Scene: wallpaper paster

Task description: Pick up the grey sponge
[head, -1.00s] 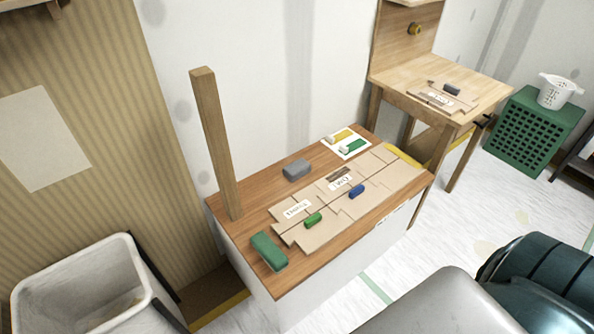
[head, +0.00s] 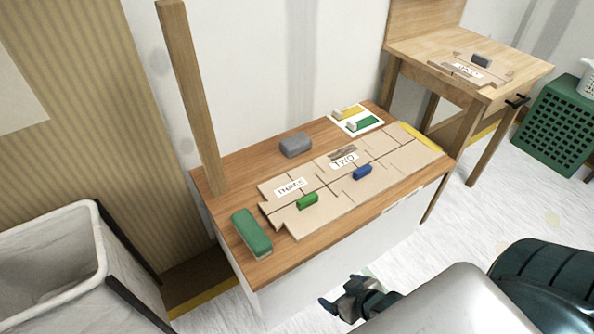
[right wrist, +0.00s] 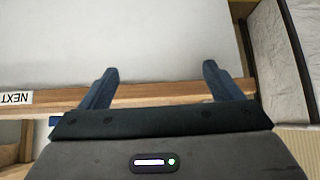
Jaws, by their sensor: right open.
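The grey sponge (head: 296,145) is a small rounded block. It lies on the back part of the wooden bench top (head: 240,183), behind the cardboard pieces, with nothing touching it. My right gripper (head: 338,298) shows low in the head view, in front of the bench and well apart from the sponge. In the right wrist view its two blue fingers (right wrist: 160,70) are spread with nothing between them. The sponge is not seen in that view. My left gripper is not in view.
A green block (head: 252,233) lies at the bench's left end. Cardboard pieces (head: 400,160) carry a small green block (head: 307,201) and a blue one (head: 362,172). A wooden post (head: 190,100) rises at the back left. A bin (head: 50,255) stands left; a second table (head: 420,52) stands right.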

